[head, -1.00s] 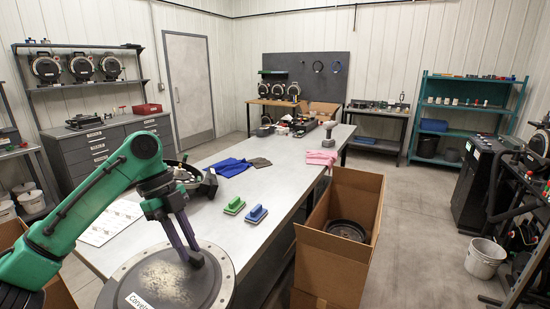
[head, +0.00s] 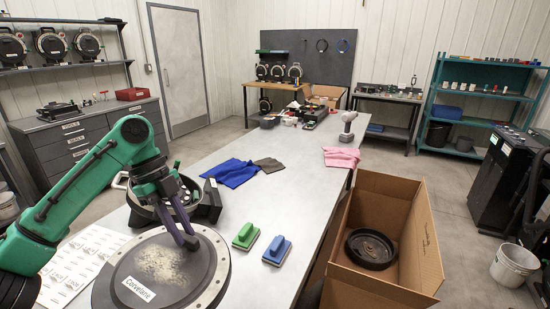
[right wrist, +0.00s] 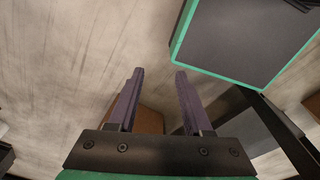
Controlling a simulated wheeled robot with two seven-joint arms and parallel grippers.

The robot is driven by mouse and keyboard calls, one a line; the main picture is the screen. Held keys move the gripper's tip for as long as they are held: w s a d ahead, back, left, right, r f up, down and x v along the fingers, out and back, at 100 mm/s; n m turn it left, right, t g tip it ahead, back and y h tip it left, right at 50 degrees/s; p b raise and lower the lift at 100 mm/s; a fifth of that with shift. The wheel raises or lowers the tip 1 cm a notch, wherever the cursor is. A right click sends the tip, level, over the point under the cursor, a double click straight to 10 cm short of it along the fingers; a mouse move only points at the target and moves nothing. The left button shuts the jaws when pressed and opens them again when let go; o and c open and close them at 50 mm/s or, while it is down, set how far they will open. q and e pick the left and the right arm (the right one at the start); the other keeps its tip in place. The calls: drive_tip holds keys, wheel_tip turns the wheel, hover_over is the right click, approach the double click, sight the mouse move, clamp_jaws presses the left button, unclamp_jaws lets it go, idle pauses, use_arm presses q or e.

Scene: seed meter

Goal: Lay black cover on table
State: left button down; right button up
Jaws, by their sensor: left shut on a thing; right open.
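The black cover (head: 150,272) is a round dark disc with a pale, bolt-dotted rim, a white "Corvelane" label and a dusty patch on its face. It is at the near left of the grey table (head: 225,205) in the head view, lying about level. My left gripper (head: 190,241) is shut on its far right part. Whether the cover's underside touches the table is hidden. My right gripper (right wrist: 160,73) is open and empty in the right wrist view, above the floor and away from the cover.
Behind the cover stands a dark round housing (head: 148,203). A printed sheet (head: 75,262) lies left. Green (head: 246,236) and blue (head: 277,250) pads lie right, with a blue cloth (head: 231,173) farther back. A cardboard box (head: 412,245) holding a black ring (head: 370,249) stands beyond the table's right edge.

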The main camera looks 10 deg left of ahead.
sight(186, 253)
use_arm(q)
drive_tip(key=shift+r, duration=0.1)
drive_tip(key=shift+s+d+b, duration=0.3)
drive_tip(key=shift+s+d, duration=0.4)
drive_tip(key=shift+s, duration=0.35)
drive_tip(key=f, duration=0.1)
drive_tip(key=f+b, duration=0.2)
drive_tip(key=shift+s+d+f, duration=0.1)
drive_tip(key=shift+s+f, duration=0.15)
drive_tip(key=shift+f, duration=0.1)
drive_tip(key=f, duration=0.3)
drive_tip(key=w+f+b, duration=0.1)
drive_tip(key=shift+a+f, duration=0.35)
drive_tip(key=shift+f, duration=0.05)
wheel_tip(186, 253, down, 11)
drive_tip(key=shift+r+p, duration=0.1)
drive_tip(key=shift+p, duration=0.7)
drive_tip(key=shift+s, duration=0.15)
drive_tip(key=c, duration=1.1)
unclamp_jaws()
drive_tip(key=shift+d, duration=0.1)
drive_tip(key=o, duration=0.3)
use_arm(e)
drive_tip(key=shift+s+d+f, duration=0.3)
drive_tip(key=shift+s+f, duration=0.15)
drive_tip(key=shift+f, duration=0.1)
drive_tip(key=shift+s+d+f, duration=0.3)
drive_tip(key=shift+s+f, duration=0.1)
drive_tip(key=shift+f, duration=0.1)
